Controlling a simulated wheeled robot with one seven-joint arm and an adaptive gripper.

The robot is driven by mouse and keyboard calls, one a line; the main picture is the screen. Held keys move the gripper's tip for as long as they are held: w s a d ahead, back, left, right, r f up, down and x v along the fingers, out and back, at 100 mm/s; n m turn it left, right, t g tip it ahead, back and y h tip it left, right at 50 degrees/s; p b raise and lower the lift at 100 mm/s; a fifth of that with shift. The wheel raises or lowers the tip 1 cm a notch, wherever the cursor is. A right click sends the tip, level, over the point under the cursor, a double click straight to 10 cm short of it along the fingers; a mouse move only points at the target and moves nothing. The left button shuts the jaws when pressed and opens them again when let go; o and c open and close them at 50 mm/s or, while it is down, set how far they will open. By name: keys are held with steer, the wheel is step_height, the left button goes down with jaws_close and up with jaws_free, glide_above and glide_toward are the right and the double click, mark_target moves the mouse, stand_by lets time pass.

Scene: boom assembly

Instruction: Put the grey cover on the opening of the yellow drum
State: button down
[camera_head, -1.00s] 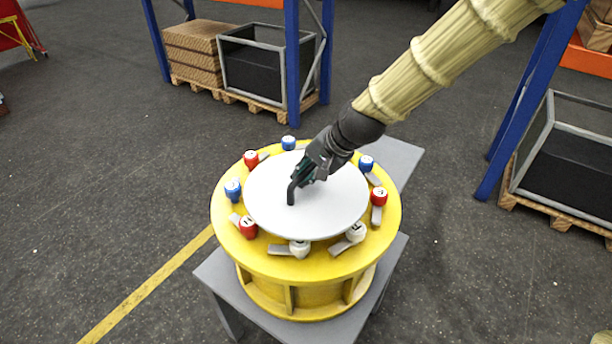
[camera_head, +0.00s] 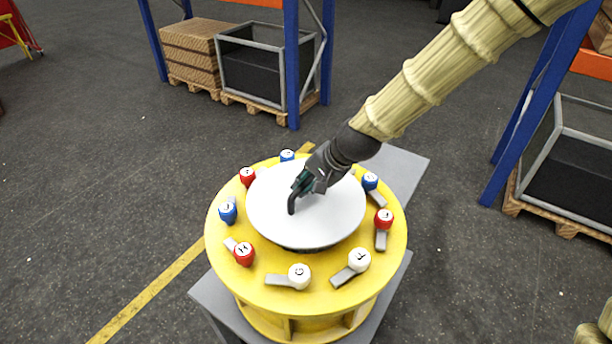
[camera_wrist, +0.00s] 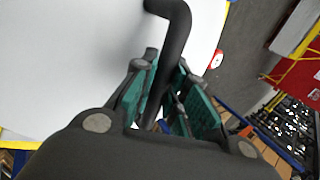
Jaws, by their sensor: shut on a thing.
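The grey cover (camera_head: 330,215) is a pale round disc with a bent dark handle (camera_wrist: 172,50). My gripper (camera_head: 303,187) is shut on that handle, and the wrist view shows the green finger pads on both sides of it. The yellow drum (camera_head: 227,270) stands upright below. The cover is over the middle of the drum's top, with a dark gap under its front edge. The opening is hidden by the cover; whether the cover touches the drum anywhere I cannot tell.
Red, blue and white knobs with grey clamp tabs ring the drum top, such as a white one (camera_head: 299,275) in front. The drum stands on a grey table (camera_head: 402,172). Blue racks (camera_head: 292,65) with crates stand behind and at right.

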mark_target(307, 198)
steer(key=shift+f+p, duration=0.85)
steer(key=shift+f, duration=2.05)
steer(key=shift+f, duration=0.1)
steer(key=c, duration=1.8)
jaws_free()
steer(key=shift+f, duration=0.15)
steer(key=shift+c, duration=0.2)
steer(key=o, duration=0.4)
steer(key=shift+s, duration=0.1)
steer(key=shift+b+v, duration=1.45)
steer(key=shift+v, duration=4.7)
